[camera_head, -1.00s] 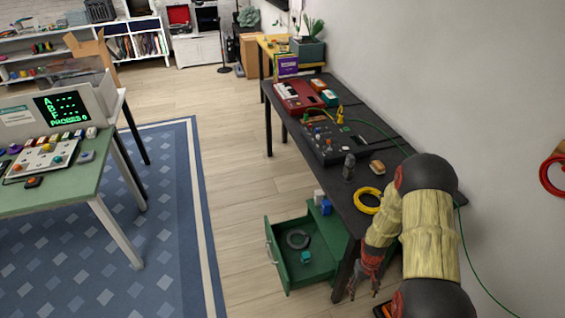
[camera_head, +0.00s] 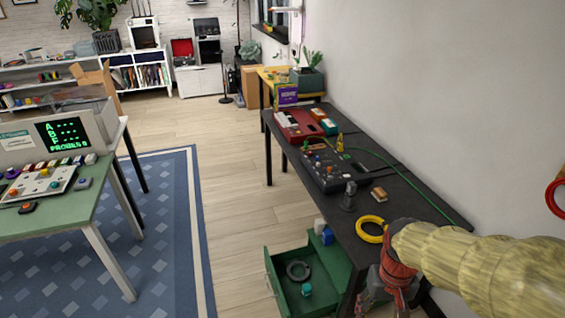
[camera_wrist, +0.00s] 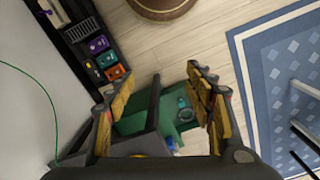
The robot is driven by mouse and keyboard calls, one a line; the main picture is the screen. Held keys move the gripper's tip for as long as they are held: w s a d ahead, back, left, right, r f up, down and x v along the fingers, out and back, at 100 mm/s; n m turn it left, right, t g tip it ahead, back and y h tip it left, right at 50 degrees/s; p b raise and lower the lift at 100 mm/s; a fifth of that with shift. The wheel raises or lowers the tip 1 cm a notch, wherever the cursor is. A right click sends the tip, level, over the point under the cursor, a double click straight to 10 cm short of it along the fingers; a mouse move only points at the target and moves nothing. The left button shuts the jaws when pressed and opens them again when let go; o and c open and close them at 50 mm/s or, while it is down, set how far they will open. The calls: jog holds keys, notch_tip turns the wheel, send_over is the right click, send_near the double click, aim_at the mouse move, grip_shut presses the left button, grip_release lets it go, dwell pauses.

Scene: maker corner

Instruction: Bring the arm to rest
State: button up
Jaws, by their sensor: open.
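My gripper (camera_wrist: 158,95) is open and empty in the wrist view, its two yellow-padded fingers spread wide. Between and beyond them the green drawer (camera_wrist: 188,82) shows below, pulled open. In the head view my arm reaches in from the lower right in a yellowish sleeve, and my gripper (camera_head: 385,290) hangs low beside the near end of the dark workbench (camera_head: 412,190). The sleeve covers part of that bench end. The open green drawer (camera_head: 272,290) is left of my gripper in the head view, holding a dark ring (camera_head: 298,271) and a small teal piece (camera_head: 306,290).
A yellow ring (camera_head: 369,229), a brown-topped block (camera_head: 379,194) and a black control panel (camera_head: 335,165) lie on the workbench. The white wall is close on the right. A green table (camera_head: 70,222) stands left on a blue rug (camera_head: 175,260). Wooden floor (camera_head: 235,190) between is clear.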

jog(key=s+a+r+t+b, duration=0.1)
jog(key=s+a+r+t, duration=0.1)
jog(key=r, duration=0.4)
jog(key=s+a+r+n+t+b, duration=0.1)
jog(key=s+r+t, duration=0.2)
jog(key=r, duration=0.3)
jog(key=shift+s+a+r+t, duration=0.15)
jog(key=shift+a+r+t, duration=0.2)
jog(key=shift+t, duration=0.25)
